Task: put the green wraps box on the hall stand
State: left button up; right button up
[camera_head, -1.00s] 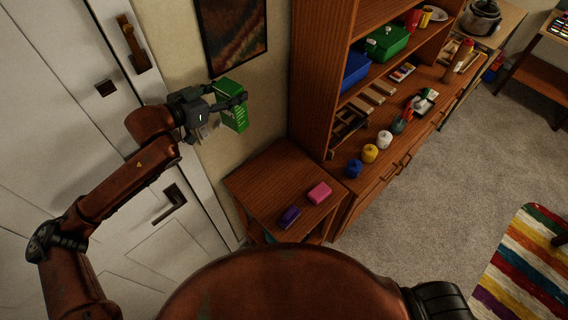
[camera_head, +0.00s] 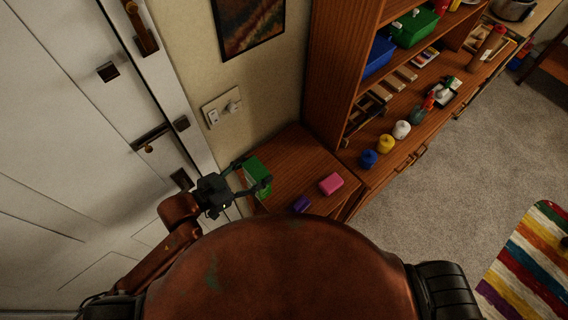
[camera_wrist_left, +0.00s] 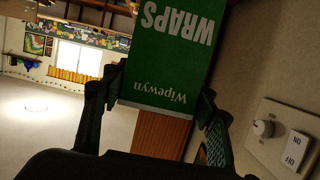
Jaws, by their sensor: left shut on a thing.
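The green wraps box (camera_head: 257,174) is in my left gripper (camera_head: 246,179), which is shut on it. In the left wrist view the box (camera_wrist_left: 172,55) fills the space between the two fingers, with its "WRAPS" lettering upside down. In the head view the box is at the left, wall-side edge of the wooden stand (camera_head: 297,156). I cannot tell whether it touches the stand's top. A pink box (camera_head: 331,184) and a purple box (camera_head: 301,204) lie on the stand; my body partly hides the purple one. My right gripper is not in view.
A wall plate with a switch and knob (camera_head: 222,108) is above the stand's left side. A door (camera_head: 70,120) is at the left. A tall wooden shelf unit (camera_head: 337,75) stands close on the right. The middle of the stand top is clear.

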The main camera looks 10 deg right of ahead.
pick_arm(q)
jog(key=shift+w+d+f+b, duration=0.25)
jog(key=shift+w+f+b, duration=0.6)
jog(key=shift+b, duration=0.4)
jog(key=w+d+f+p, duration=0.2)
jog(key=w+d+f, duration=0.1)
jog(key=w+f, duration=0.8)
jog(key=shift+p, duration=0.4)
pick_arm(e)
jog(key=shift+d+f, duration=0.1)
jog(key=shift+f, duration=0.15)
pick_arm(q)
jog(key=shift+w+f, duration=0.1)
jog(key=shift+f, duration=0.05)
jog(key=shift+f, duration=0.15)
jog(key=o, duration=1.6)
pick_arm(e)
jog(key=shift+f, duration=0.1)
